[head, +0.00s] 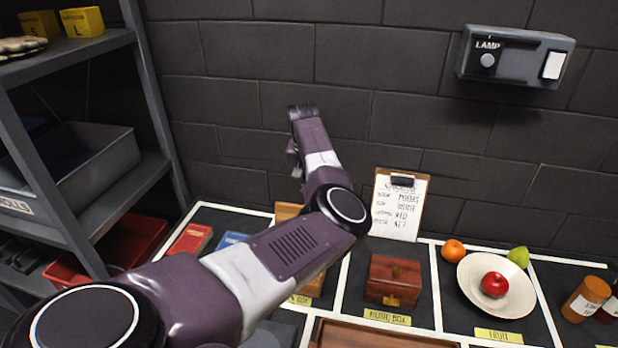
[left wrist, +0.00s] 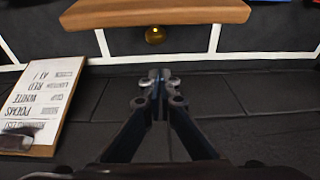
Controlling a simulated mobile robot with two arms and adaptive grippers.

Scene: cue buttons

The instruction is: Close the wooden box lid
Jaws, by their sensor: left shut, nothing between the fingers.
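The wooden box (head: 311,286) is light brown and mostly hidden behind my left arm in the head view. Its lid (head: 287,211) appears raised at the back, with only a piece showing beside the arm. In the left wrist view the lid's pale wooden panel (left wrist: 155,13) spans the top, with a round brass knob (left wrist: 155,35) at its edge. My left gripper (left wrist: 160,78) is shut and empty, its tips apart from the panel in the picture, on the wall side. In the head view its fingers are not clear. My right gripper is not in view.
A dark red music box (head: 392,279) stands right of the wooden box. A clipboard (head: 399,205) leans on the wall behind. A plate (head: 466,284) with an apple is farther right. A grey shelf (head: 150,90) stands left, and a lamp switch box (head: 515,55) is on the wall.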

